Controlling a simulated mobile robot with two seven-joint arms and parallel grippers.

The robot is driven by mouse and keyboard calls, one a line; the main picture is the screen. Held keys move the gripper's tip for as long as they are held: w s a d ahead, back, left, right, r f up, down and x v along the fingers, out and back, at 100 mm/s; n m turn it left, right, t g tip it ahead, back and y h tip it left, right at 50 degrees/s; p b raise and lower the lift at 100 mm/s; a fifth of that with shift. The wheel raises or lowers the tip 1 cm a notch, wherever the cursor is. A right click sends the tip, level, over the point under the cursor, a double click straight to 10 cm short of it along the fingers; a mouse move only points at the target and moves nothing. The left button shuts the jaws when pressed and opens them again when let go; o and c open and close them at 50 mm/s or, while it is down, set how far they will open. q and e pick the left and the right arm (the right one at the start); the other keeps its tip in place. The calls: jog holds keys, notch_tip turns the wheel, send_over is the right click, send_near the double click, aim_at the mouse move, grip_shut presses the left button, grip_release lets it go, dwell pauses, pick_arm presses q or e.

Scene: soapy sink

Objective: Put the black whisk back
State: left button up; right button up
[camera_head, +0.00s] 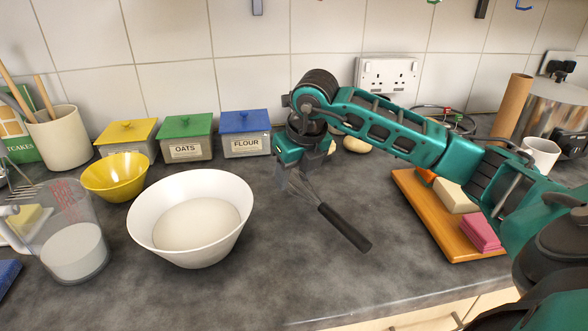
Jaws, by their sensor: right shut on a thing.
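The black whisk (345,226) has a dark handle that points down and to the right, with its wire end up by my right gripper. My right gripper (281,178) comes in from the right and is shut on the whisk near its wires, to the right of the white bowl. The whisk is tilted over the dark counter; I cannot tell whether the handle touches the counter. The gripper's fingertips partly hide the wire end. My left gripper is not in view.
A white bowl (146,222) holds pale contents. A measuring jug (95,225) and yellow bowl (113,180) stand left. Yellow, green and blue-lidded boxes (247,145) line the back. A utensil pot (62,145) is far left. A wooden board (425,205) lies right. The front middle counter is clear.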

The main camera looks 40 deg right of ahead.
aim_at(306, 185)
jog(key=shift+f, duration=0.65)
jog(key=shift+f+b, duration=0.5)
jog(key=shift+b, duration=0.15)
jog(key=o, duration=1.3)
jog(key=p+v, duration=0.1)
jog(key=v, duration=1)
jog(key=shift+s+r, duration=0.1)
jog(key=shift+r, duration=0.2)
jog(key=shift+s+r, duration=0.25)
jog(key=shift+r, duration=0.4)
